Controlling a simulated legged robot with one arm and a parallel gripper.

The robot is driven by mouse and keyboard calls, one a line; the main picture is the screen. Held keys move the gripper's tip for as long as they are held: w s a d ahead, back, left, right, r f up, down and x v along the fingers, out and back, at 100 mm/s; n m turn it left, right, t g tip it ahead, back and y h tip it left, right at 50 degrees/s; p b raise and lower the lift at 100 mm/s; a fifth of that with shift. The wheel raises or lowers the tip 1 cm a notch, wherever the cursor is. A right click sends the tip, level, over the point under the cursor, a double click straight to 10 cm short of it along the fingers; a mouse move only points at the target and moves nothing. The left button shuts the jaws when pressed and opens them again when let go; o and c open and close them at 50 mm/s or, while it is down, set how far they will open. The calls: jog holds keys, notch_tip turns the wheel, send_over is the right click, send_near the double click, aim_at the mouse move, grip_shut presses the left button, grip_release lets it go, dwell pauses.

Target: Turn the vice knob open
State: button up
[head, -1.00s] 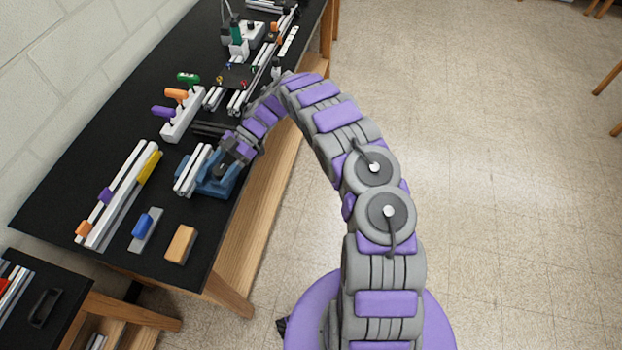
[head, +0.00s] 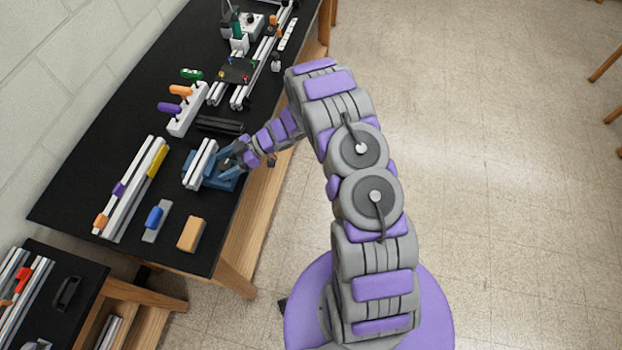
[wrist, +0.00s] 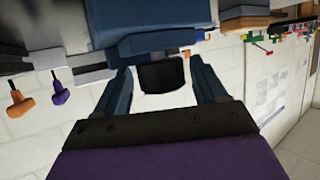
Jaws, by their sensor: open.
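The blue vice (head: 222,181) sits near the front edge of the black bench, with pale extrusion pieces (head: 200,163) at its left side. In the wrist view the vice body (wrist: 150,42) fills the top of the picture. The dark knob (wrist: 162,76) shows just below it, between the two fingers. My gripper (wrist: 160,85) is open, with one finger on each side of the knob and pale gaps showing beside it. Whether either finger touches it is unclear. In the head view my gripper (head: 232,156) is at the vice's right side, and the knob cannot be made out.
A wooden block (head: 191,234) and a blue-handled piece (head: 154,218) lie in front of the vice. Long extrusions (head: 128,190) lie to its left. A white rack with colored handles (head: 187,108) stands behind. Open floor lies to the right.

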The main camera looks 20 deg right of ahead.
jog(key=shift+s+f+m+t+b, duration=0.15)
jog(key=shift+f+m+t+b, duration=0.05)
jog(key=shift+m+t+b, duration=1.1)
jog(key=shift+r+t+h+b, duration=0.1)
jog(key=shift+t+h+b, duration=0.3)
jog(key=shift+b, duration=0.2)
jog(key=shift+m+t+h+b, duration=0.7)
jog(key=shift+m+t+b, duration=0.85)
jog(key=shift+b, duration=1.5)
